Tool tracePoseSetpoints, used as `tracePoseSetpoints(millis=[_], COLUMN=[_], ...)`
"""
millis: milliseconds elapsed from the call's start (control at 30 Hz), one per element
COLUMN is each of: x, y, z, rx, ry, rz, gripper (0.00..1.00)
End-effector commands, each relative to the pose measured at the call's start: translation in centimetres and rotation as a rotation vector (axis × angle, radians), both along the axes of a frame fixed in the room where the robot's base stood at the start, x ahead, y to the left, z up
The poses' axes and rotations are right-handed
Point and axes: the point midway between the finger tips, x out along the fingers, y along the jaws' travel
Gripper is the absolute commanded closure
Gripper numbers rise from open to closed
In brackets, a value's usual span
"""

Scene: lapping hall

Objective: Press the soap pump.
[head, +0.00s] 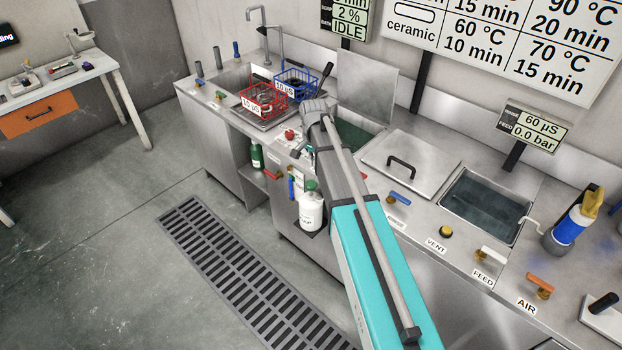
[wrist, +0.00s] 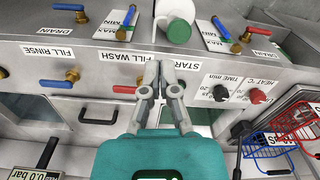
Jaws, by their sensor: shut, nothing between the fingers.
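The soap bottle (head: 311,212) is white with a green top (head: 311,185) and stands on a small ledge at the front of the steel counter, beside my arm in the head view. In the wrist view, the bottle (wrist: 172,10) and its round green top (wrist: 179,33) show at the upper middle. My gripper (wrist: 156,66) is shut and empty there, with its fingertips over the panel by the START label. In the picture they lie below and left of the green top, apart from it.
A red basket (head: 264,99) and a blue basket (head: 296,83) stand by the sink. A steel lid (head: 410,163) covers part of the counter. The floor in front has a drain grate (head: 240,270).

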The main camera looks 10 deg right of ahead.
Motion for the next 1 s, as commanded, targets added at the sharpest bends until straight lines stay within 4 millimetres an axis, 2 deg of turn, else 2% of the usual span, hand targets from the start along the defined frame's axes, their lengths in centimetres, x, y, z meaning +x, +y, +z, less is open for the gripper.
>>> tracePoseSetpoints(millis=[33,100,300,1000], x=[1.6,2.8,4.6,4.7], y=[0.0,-0.1,-0.2,-0.2], z=[0.2,0.3,0.5,-0.2], rx=[0.000,0.000,0.000,0.000], ry=[0.000,0.000,0.000,0.000], rz=[-0.035,-0.081,-0.159,-0.172], gripper=[1.00,1.00,1.00,1.00])
